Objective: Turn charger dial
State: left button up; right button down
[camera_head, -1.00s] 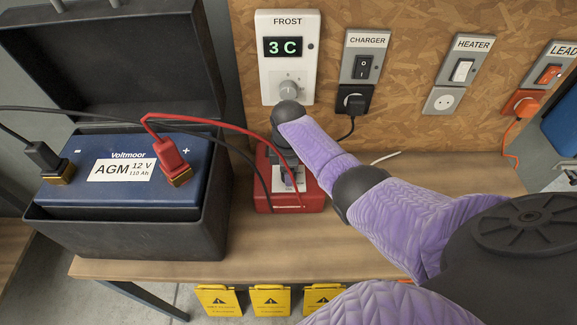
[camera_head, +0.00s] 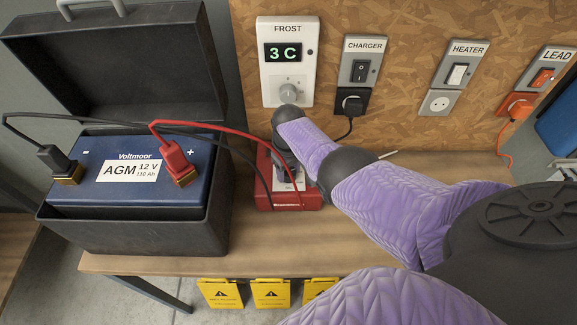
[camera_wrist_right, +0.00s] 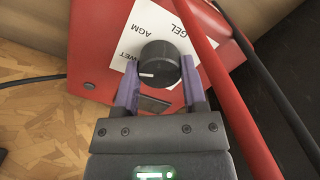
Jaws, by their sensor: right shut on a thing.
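The red charger (camera_head: 308,198) stands on the bench, partly hidden by my right arm. In the right wrist view its black dial (camera_wrist_right: 160,59) sits beside a white label (camera_wrist_right: 196,30) reading GEL, AGM and WET. The dial's white mark points left, just below WET. My right gripper (camera_wrist_right: 158,76) is shut on the dial, one finger on each side. In the head view this gripper (camera_head: 285,168) is over the charger and mostly hidden by my arm. The blue battery (camera_head: 120,196) left of the charger reads AGM 12 V. My left gripper is out of view.
The battery sits in an open black box (camera_head: 130,235). Red (camera_head: 240,131) and black (camera_head: 120,131) cables run from it to the charger, close to my gripper. A FROST panel (camera_head: 288,30) and CHARGER switch (camera_head: 360,72) are on the wall behind. The bench (camera_head: 270,242) front is clear.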

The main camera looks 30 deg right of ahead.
aim_at(289, 170)
jog(key=m, duration=0.4)
jog(key=shift+m, duration=1.5)
jog(key=shift+m+p, duration=0.3)
jog(key=shift+m, duration=1.2)
jog(key=shift+d, duration=0.1)
jog(key=shift+c, duration=0.7)
grip_release()
notch_tip(289, 170, up, 10)
jog(key=p, duration=0.8)
